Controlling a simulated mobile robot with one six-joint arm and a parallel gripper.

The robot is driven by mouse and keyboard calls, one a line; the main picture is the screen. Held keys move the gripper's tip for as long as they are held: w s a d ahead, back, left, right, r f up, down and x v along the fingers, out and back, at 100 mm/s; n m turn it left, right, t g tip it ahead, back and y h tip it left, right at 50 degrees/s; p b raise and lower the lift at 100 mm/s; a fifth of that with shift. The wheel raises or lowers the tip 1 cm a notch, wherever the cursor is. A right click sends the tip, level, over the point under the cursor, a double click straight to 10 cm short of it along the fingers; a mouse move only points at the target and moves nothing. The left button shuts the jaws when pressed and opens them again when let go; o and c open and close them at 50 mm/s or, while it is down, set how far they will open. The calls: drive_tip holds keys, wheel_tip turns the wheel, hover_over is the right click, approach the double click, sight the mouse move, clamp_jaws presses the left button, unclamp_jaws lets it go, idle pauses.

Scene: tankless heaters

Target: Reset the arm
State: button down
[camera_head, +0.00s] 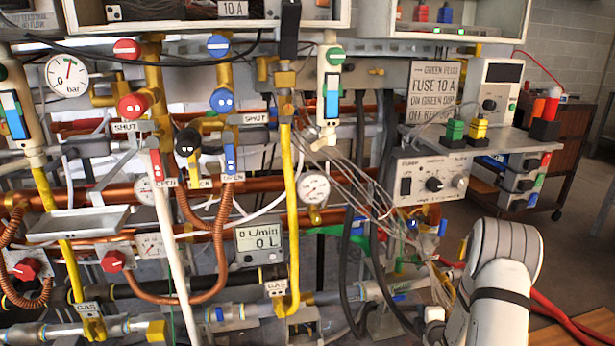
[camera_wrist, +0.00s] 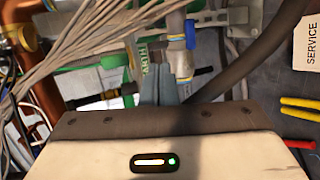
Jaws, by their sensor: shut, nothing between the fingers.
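My gripper (camera_wrist: 157,68) shows in the wrist view. Its two grey fingers are shut together with nothing between them. They point at pipework with a grey fitting, a blue-collared valve (camera_wrist: 183,40) and a green label. I cannot tell whether the fingertips touch any of it. In the head view my white and grey arm (camera_head: 497,275) is at the lower right, beside the heater rig. I cannot make out my gripper there.
Loose beige cables (camera_wrist: 70,50) cross close to the fingers in the wrist view. A thick dark hose (camera_wrist: 240,62) runs to the right. Open floor (camera_head: 575,225) lies at the right.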

drive_tip(key=s+a+r+m+g+p, duration=0.2)
drive_tip(key=s+a+r+m+p, duration=0.15)
drive_tip(key=r, duration=0.75)
drive_tip(key=s+a+r+m+g+h+p, duration=0.1)
drive_tip(key=s+a+r+m+g+p, duration=0.3)
drive_tip(key=r, duration=0.6)
drive_tip(key=s+a+r+m+p, duration=0.15)
drive_tip(key=r+p, duration=0.35)
drive_tip(key=r, duration=0.6)
drive_tip(key=s+a+r+m+g+p, duration=0.1)
drive_tip(key=s+a+r+m+p, duration=0.2)
drive_tip(key=s+r, duration=0.4)
drive_tip(key=s+a+r+m+g+p, duration=0.2)
drive_tip(key=s+a+r+m+p, duration=0.1)
drive_tip(key=s+r+p, duration=0.2)
drive_tip(key=s+a+r+m+g+y+p, duration=0.1)
drive_tip(key=s+a+r+m+g+p, duration=0.1)
drive_tip(key=s+r, duration=0.7)
drive_tip(key=s+a+m+p, duration=0.1)
drive_tip(key=s+a+p, duration=0.1)
drive_tip(key=s, duration=0.2)
